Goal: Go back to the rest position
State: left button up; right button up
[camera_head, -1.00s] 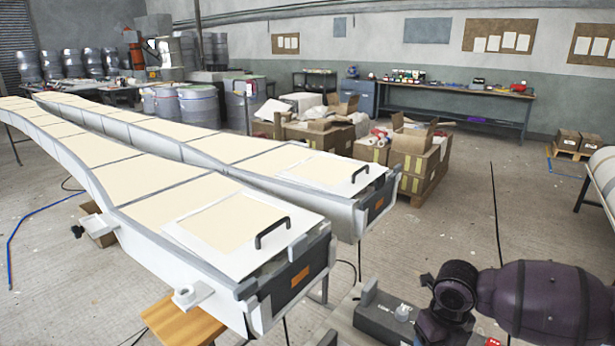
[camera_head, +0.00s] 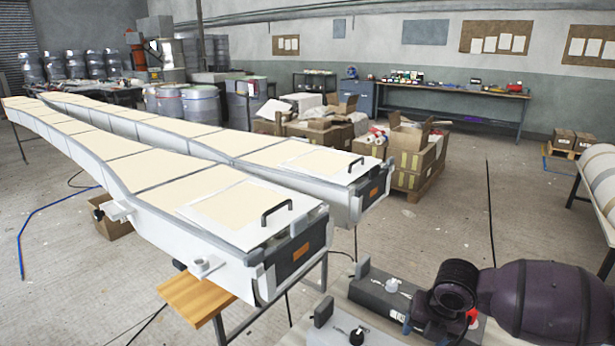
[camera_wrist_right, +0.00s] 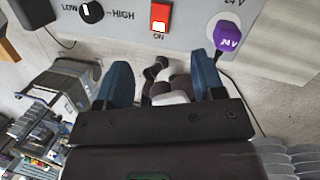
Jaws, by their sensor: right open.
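My right arm comes in from the right in the head view, and its gripper (camera_head: 424,326) is low over a grey bench near the picture's bottom edge. In the right wrist view the two blue fingers of this gripper (camera_wrist_right: 162,78) stand wide apart. Nothing is held between them; a blurred dark and pale shape shows in the gap, farther off. Beyond the fingertips is a grey control panel (camera_wrist_right: 195,14) with a black LOW-HIGH knob (camera_wrist_right: 91,12), a red switch (camera_wrist_right: 161,17) marked ON, and a purple 24 V plug (camera_wrist_right: 228,37). My left gripper is not in view.
Two long cream-topped moulds (camera_head: 160,168) run from the far left to the middle. A wooden board (camera_head: 196,297) juts out beneath the near one. A dark box (camera_head: 385,300) lies on the grey bench (camera_head: 300,338).

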jog(key=w+a+r+m+t+y, duration=0.2)
jog(key=a+r+m+t+y, duration=0.15)
jog(key=a+m, duration=0.3)
jog(key=w+a+r+m+t+y, duration=0.2)
jog(key=a+r+m+t+y, duration=0.15)
jog(key=a+m, duration=0.3)
jog(key=s+d+f+m+h, duration=0.2)
jog(key=s+d+f+m, duration=0.3)
jog(key=s, duration=0.4)
jog(key=s+d+f+m+t+h, duration=0.1)
jog(key=s+d+f+m+h, duration=0.2)
jog(key=s+d+f+m, duration=0.3)
jog(key=s+d+f+m+h, duration=0.3)
jog(key=s+d+f+m, duration=0.2)
jog(key=s+f, duration=0.7)
jog(key=shift+s+d+m+t, duration=0.35)
jog(key=shift+s+m+t, duration=0.05)
jog(key=shift+s+m, duration=0.55)
